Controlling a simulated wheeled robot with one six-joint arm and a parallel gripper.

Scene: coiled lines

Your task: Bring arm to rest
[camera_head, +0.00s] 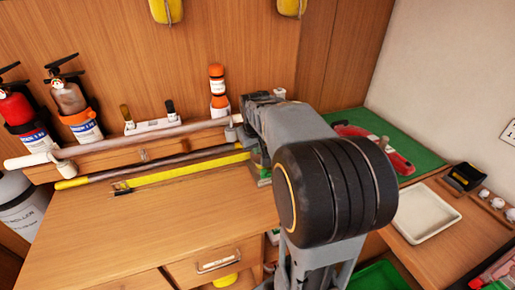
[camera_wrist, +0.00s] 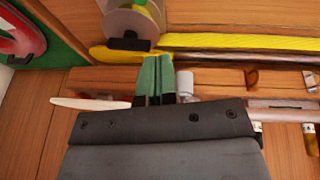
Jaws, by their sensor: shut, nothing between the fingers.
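My gripper (camera_wrist: 154,76) shows in the wrist view with its two green fingertips together and nothing between them. The fingers point over the back edge of the desk, near a yellow strip and a pale disc-shaped item (camera_wrist: 132,18). In the head view my arm (camera_head: 335,190) reaches from the lower middle toward the back of the desk. Its large black joint stands in front, and the wrist is bent down near the back ledge.
The wooden desktop (camera_head: 130,225) is mostly bare. A yellow strip (camera_head: 190,172) and a long rod lie along its back. Behind stand orange-capped bottles (camera_head: 218,90) and fire extinguishers (camera_head: 75,105). At right are a green mat (camera_head: 415,152), a red tool and a white tray (camera_head: 425,213).

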